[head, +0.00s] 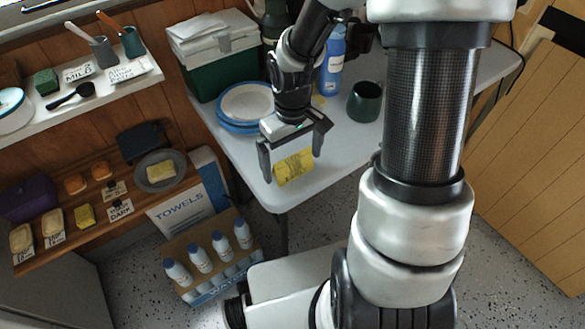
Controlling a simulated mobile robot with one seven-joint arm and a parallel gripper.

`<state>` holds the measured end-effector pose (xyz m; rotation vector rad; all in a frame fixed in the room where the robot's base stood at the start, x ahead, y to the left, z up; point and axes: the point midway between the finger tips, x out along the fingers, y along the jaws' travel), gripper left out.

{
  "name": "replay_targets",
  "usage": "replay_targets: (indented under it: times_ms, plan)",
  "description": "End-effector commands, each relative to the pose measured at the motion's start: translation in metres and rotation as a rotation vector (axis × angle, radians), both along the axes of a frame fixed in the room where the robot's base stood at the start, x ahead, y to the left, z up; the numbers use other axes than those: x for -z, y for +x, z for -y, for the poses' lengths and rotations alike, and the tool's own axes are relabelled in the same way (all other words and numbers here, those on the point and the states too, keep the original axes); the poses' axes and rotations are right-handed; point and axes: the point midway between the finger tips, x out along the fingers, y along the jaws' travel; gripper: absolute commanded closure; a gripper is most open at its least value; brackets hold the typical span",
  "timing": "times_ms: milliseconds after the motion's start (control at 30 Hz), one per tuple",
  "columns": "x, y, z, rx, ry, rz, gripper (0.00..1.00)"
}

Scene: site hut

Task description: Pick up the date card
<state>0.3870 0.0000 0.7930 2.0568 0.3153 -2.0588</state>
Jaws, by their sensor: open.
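A small yellow card (294,167) with dark printing stands or leans near the front left corner of the white table (338,148). I take it for the date card, but its print is too small to read. My gripper (291,164) is open, its fingers pointing down, one on each side of the card in this view. I cannot tell from this single view how far the fingers are from the card in depth.
Blue-rimmed plates (246,104) and a green cool box (213,57) stand left and behind. A dark green mug (365,101) and a blue bottle (331,66) stand to the right. A crate of bottles (208,262) is on the floor below.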

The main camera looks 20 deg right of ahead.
Motion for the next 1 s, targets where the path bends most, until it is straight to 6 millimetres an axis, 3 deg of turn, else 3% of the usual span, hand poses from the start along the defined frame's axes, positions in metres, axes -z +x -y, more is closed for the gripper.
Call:
replay_targets:
  times_ms: [67, 267, 500, 767, 1000]
  plan:
    - [0.008, 0.000, 0.000, -0.001, 0.000, 0.000, 0.00]
    - [0.007, 0.000, 0.000, -0.001, -0.001, 0.001, 0.00]
    - [0.007, 0.000, 0.000, -0.001, -0.001, 0.001, 0.40]
    - [0.004, 0.001, 0.000, 0.000, 0.000, 0.002, 0.40]
    - [-0.035, 0.002, 0.000, 0.000, -0.001, 0.007, 0.40]
